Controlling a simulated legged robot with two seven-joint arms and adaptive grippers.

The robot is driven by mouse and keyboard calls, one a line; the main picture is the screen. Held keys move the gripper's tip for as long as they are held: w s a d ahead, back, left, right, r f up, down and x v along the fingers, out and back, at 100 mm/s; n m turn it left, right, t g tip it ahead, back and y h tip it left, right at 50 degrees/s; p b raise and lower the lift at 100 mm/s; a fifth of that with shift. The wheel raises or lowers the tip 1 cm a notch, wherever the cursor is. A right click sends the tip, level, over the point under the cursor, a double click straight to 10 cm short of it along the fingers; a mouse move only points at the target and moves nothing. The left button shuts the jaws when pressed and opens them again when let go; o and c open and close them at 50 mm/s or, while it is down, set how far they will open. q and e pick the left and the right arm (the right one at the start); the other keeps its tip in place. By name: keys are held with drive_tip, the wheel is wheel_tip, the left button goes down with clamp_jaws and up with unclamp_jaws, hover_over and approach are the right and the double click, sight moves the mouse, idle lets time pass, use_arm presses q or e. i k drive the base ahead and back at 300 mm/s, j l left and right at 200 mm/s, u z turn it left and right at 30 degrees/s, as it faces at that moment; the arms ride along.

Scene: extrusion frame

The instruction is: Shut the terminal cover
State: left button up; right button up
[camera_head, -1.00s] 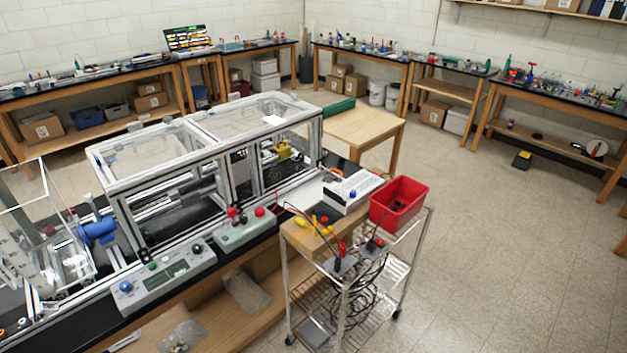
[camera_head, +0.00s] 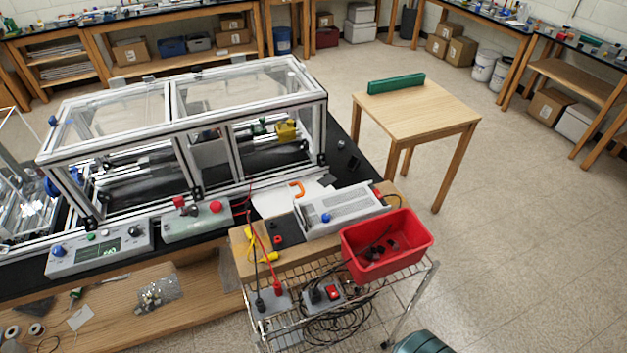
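An orange hook-shaped piece (camera_head: 297,190) stands behind the box, near a white sheet (camera_head: 272,200). I cannot make out for sure which part is the terminal cover, or whether it is open. Neither of my grippers is in view.
The clear-panelled extrusion frame (camera_head: 180,127) fills the left of the bench. A wire cart (camera_head: 385,290) carrying a red bin (camera_head: 352,262) and cables stands in front of the box. A wooden table (camera_head: 418,108) with a green block stands behind. The floor at right is clear.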

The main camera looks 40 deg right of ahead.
sight(295, 183)
drive_tip(key=k+l, duration=0.1)
drive_tip(key=l, duration=1.1)
drive_tip(key=k+l, duration=0.15)
drive_tip(key=l, duration=0.45)
